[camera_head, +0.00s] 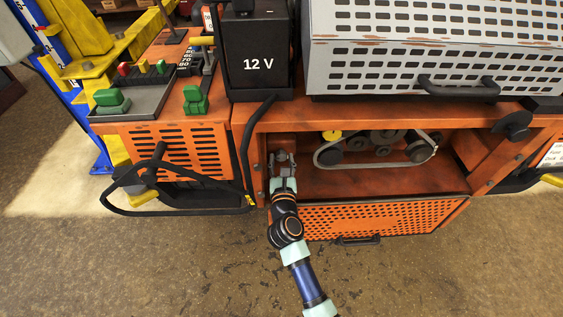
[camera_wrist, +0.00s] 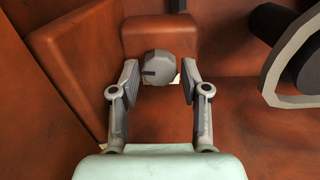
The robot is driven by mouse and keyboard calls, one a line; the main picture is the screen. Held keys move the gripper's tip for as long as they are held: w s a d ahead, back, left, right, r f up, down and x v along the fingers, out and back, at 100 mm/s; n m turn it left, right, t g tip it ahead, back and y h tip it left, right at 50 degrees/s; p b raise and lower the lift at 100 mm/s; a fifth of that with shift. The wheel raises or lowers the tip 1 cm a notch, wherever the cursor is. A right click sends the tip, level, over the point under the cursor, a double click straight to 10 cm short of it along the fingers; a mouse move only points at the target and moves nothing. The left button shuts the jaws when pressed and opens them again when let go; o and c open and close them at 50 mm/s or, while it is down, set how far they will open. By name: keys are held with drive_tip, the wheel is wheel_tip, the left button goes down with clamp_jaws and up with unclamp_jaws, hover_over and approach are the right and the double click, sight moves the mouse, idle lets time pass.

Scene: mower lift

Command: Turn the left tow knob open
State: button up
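The left tow knob (camera_wrist: 160,67) is a grey, faceted knob with a dark slot on its left side, in the upper middle of the wrist view. It sits in front of an orange block inside the mower's engine bay. My gripper (camera_wrist: 158,82) is open, with one finger on each side of the knob and visible gaps between the pads and the knob. In the head view my gripper (camera_head: 282,158) reaches into the left end of the open bay, and the knob cannot be made out clearly there.
A belt (camera_head: 328,152) runs round several dark pulleys to the right of my gripper; a pulley (camera_wrist: 275,25) shows close in the wrist view. Orange walls bound the bay on the left. The perforated orange panel (camera_head: 385,213) hangs open below. A 12 V battery (camera_head: 257,62) stands above.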

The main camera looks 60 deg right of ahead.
drive_tip(key=c, duration=0.7)
drive_tip(key=shift+r+n+p, duration=0.25)
drive_tip(key=shift+n+p, duration=0.25)
drive_tip(key=shift+p, duration=0.35)
drive_tip(key=shift+f+n, duration=0.1)
drive_tip(key=shift+n, duration=0.2)
drive_tip(key=shift+f, duration=0.15)
drive_tip(key=shift+c, duration=0.2)
drive_tip(key=o, duration=0.9)
drive_tip(key=v, duration=1.2)
